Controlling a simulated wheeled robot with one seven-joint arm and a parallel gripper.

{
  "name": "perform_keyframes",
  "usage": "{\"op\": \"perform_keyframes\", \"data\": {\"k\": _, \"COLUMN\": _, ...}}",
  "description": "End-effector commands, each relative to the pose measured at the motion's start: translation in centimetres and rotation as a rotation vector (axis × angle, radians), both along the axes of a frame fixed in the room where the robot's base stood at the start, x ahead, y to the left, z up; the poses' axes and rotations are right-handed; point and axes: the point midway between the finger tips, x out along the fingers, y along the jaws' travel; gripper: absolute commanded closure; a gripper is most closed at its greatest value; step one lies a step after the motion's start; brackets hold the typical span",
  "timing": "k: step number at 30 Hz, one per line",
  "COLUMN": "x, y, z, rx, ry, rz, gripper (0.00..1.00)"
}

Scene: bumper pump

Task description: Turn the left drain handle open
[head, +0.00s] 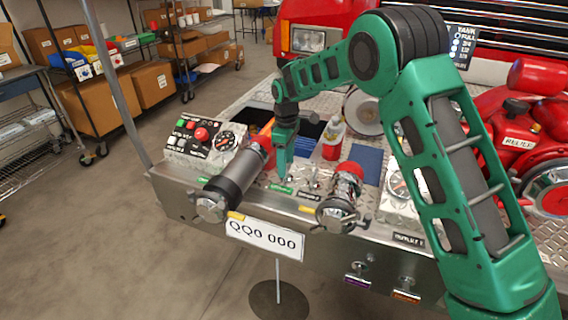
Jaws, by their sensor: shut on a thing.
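My gripper (283,172) is at the end of my green arm and points down at the diamond-plate bumper deck, between two red-and-metal nozzle fittings. Its fingers look shut just behind a small green tag (281,188). They close on the left drain handle, which they largely hide, so its angle cannot be told. The tag lettering is too small to read.
A grey nozzle (234,182) lies close left, and a red-topped fitting (342,197) stands right. A control box (203,139) with a red button is at the left. A red-white bottle (333,137) stands behind. A plate (265,238) hangs in front.

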Motion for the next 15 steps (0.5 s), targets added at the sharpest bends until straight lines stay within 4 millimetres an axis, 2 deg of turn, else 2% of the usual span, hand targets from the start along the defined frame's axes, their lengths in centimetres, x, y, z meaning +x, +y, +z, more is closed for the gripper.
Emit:
{"op": "perform_keyframes", "data": {"k": 1, "x": 0.58, "y": -0.78, "z": 0.15, "rx": -0.005, "ry": -0.009, "rz": -0.013, "gripper": 0.72}}
{"op": "perform_keyframes", "data": {"k": 10, "x": 0.67, "y": -0.90, "z": 0.16, "rx": -0.006, "ry": -0.010, "rz": -0.015, "gripper": 0.72}}
{"op": "perform_keyframes", "data": {"k": 11, "x": 0.68, "y": -0.91, "z": 0.17, "rx": -0.006, "ry": -0.010, "rz": -0.015, "gripper": 0.45}}
{"op": "perform_keyframes", "data": {"k": 12, "x": 0.67, "y": -0.88, "z": 0.17, "rx": -0.006, "ry": -0.010, "rz": -0.015, "gripper": 0.36}}
{"op": "perform_keyframes", "data": {"k": 13, "x": 0.63, "y": -0.83, "z": 0.16, "rx": -0.005, "ry": -0.010, "rz": -0.014, "gripper": 0.31}}
{"op": "perform_keyframes", "data": {"k": 15, "x": 0.53, "y": -0.69, "z": 0.14, "rx": -0.004, "ry": -0.008, "rz": -0.011, "gripper": 0.31}}
